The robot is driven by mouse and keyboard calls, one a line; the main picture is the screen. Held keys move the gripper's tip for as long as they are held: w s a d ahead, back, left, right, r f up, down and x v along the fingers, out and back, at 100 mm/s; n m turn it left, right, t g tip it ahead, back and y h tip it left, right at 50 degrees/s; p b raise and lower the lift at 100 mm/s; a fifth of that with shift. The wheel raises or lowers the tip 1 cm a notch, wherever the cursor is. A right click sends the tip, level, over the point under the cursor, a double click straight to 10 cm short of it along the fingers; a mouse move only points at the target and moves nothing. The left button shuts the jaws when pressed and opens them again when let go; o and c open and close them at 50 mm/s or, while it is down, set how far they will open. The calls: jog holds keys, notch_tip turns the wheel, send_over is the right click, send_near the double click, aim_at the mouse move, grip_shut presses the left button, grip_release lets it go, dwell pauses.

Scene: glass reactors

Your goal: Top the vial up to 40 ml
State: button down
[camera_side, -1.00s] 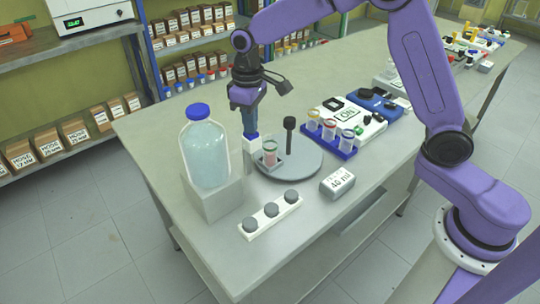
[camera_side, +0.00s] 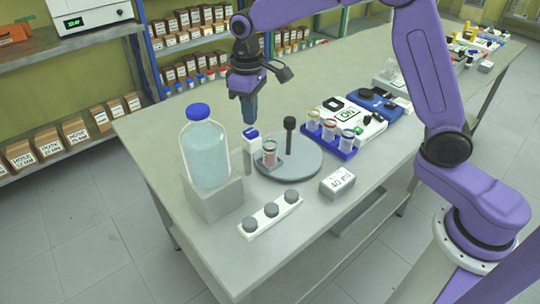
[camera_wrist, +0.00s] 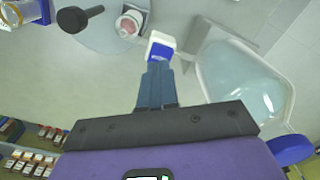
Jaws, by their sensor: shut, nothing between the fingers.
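A clear vial (camera_side: 269,153) with pinkish contents stands upright on a round grey plate (camera_side: 302,167); the wrist view shows it from above (camera_wrist: 129,24). Its fill level is too small to read. A small white part with a blue top (camera_side: 250,134) stands between the vial and a large blue-capped bottle of pale clear liquid (camera_side: 206,155). My gripper (camera_side: 250,122) is shut and empty, pointing down just above the blue top. In the wrist view the fingertips (camera_wrist: 157,66) appear close to the blue part (camera_wrist: 160,52). A white block (camera_side: 338,184) reads "40 ml".
A black-knobbed post (camera_side: 289,124) rises from the plate. A blue rack (camera_side: 328,141) of several capped vials stands to the right. A white strip with three grey knobs (camera_side: 270,214) lies in front.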

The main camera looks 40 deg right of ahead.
jog(key=shift+r, duration=2.05)
jog(key=shift+s, duration=0.1)
jog(key=s+d+f+n, duration=0.1)
jog(key=s+d+n, duration=0.1)
jog(key=s, duration=0.9)
jog(key=s+d+f+n, duration=0.1)
jog(key=s+d, duration=0.4)
jog(key=s, duration=0.6)
jog(key=s+d+f+n, duration=0.2)
jog(key=s+d+n, duration=0.1)
jog(key=s, duration=0.8)
jog(key=shift+d+n, duration=0.3)
jog(key=shift+d, duration=0.3)
